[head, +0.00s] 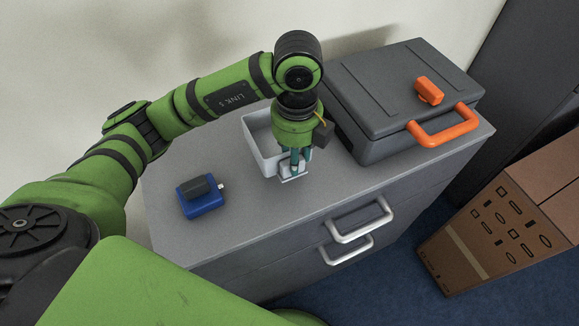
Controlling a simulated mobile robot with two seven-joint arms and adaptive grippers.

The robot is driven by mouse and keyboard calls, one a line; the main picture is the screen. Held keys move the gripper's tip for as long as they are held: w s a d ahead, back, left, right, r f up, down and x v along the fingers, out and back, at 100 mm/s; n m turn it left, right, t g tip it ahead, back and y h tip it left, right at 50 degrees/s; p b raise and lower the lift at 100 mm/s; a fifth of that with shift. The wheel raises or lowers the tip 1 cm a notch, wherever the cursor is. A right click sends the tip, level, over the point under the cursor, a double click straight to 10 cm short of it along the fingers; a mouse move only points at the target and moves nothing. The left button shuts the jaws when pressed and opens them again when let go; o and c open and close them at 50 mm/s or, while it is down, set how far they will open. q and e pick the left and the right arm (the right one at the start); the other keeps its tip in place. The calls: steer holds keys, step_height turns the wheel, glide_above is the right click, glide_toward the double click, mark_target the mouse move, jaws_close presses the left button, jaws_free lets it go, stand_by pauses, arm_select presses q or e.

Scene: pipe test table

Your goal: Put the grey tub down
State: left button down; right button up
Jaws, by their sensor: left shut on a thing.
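The light grey tub (262,146) is an open-topped box in the middle of the head view, at the cabinet top. It is partly hidden behind my left gripper (294,172), which points down from above. The gripper is shut on the tub at its near right side. The tub looks roughly level. I cannot tell whether its base touches the cabinet top or is slightly above it. My right gripper is not in view.
The grey cabinet top (230,228) has free room at the front and left. A blue device (204,205) with a dark top lies left of the tub. A dark grey toolbox (375,90) with an orange handle stands close on the right. A cardboard box (480,235) is at right.

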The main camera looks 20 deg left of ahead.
mark_target(291, 176)
arm_select(q)
steer(key=shift+s+a+f, duration=0.1)
steer(key=shift+s+f, duration=0.3)
steer(key=shift+s, duration=0.4)
steer(key=shift+s+f+p, duration=0.1)
steer(key=shift+f+p, duration=0.2)
steer(key=shift+f, duration=0.05)
step_height(291, 176, down, 4)
steer(key=shift+r+p, duration=0.25)
steer(key=shift+p, duration=0.3)
steer(key=c, duration=0.9)
jaws_free()
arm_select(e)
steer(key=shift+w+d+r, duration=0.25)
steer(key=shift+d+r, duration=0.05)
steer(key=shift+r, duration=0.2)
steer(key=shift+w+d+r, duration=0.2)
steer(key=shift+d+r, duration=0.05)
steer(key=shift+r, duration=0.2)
arm_select(q)
steer(key=shift+r, duration=0.1)
steer(key=shift+r, duration=0.35)
step_height(291, 176, up, 11)
steer(key=shift+r+b, duration=0.1)
steer(key=shift+b, duration=0.75)
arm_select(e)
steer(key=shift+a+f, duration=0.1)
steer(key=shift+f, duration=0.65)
